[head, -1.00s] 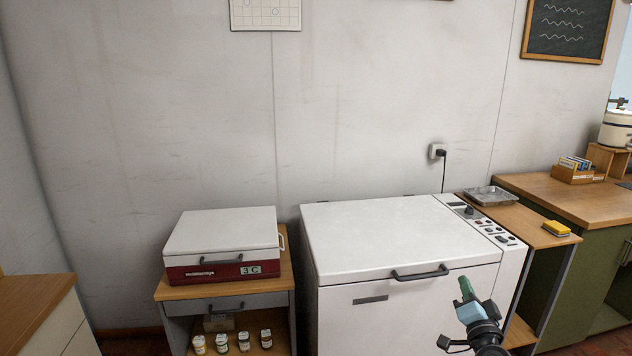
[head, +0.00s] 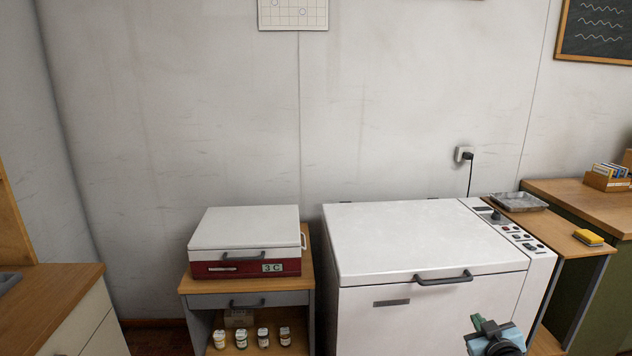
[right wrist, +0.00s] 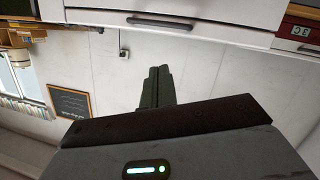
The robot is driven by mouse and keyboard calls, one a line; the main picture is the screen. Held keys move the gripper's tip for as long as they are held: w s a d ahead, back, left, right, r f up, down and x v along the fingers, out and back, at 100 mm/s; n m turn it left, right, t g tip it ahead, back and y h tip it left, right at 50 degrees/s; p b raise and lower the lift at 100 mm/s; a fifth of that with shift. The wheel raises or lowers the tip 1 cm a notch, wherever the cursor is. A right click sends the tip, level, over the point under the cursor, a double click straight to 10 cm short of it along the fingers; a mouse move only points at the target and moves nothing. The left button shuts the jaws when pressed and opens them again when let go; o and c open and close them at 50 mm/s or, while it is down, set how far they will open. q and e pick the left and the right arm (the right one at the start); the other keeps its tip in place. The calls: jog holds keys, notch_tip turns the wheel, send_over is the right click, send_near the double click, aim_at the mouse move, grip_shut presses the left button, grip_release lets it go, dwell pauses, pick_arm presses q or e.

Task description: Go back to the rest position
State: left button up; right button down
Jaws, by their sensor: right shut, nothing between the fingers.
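My right gripper (head: 476,323) shows at the bottom edge of the head view, in front of the white utility tub (head: 430,325). Its green fingers are shut with nothing between them, and they also show together in the right wrist view (right wrist: 158,88). The tub's lid (head: 425,235) is down, with a dark handle (head: 443,278) at its front edge. The tub also shows upside down at the top of the right wrist view (right wrist: 170,22). The gripper looks apart from the tub. My left gripper is not in view.
A small red and white box (head: 245,245) marked 3C stands on a wooden stand (head: 190,284) with several jars below. A wooden counter (head: 40,300) is at the left. A side table (head: 560,240) at the right bears a grey tray (head: 518,202) and a yellow sponge (head: 588,237).

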jog(key=s+a+f+g+y, duration=0.1)
jog(key=s+a+f+g, duration=0.1)
jog(key=s+a+f, duration=0.5)
jog(key=s+a+f+g+y, duration=0.1)
jog(key=s+a+f, duration=0.2)
jog(key=s+f, duration=0.75)
jog(key=s+a+f+g, duration=0.1)
jog(key=s+a, duration=0.1)
jog(key=s, duration=0.7)
jog(key=s+a+f+g+y, duration=0.1)
jog(key=s+a, duration=0.2)
jog(key=s, duration=0.6)
jog(key=s+a+f+g, duration=0.1)
jog(key=s+a, duration=0.2)
jog(key=s, duration=0.7)
jog(key=shift+a+m+g+y, duration=0.25)
jog(key=shift+m+g+y, duration=0.05)
jog(key=shift+m, duration=0.1)
jog(key=shift+s+f, duration=0.1)
jog(key=shift+s, duration=0.05)
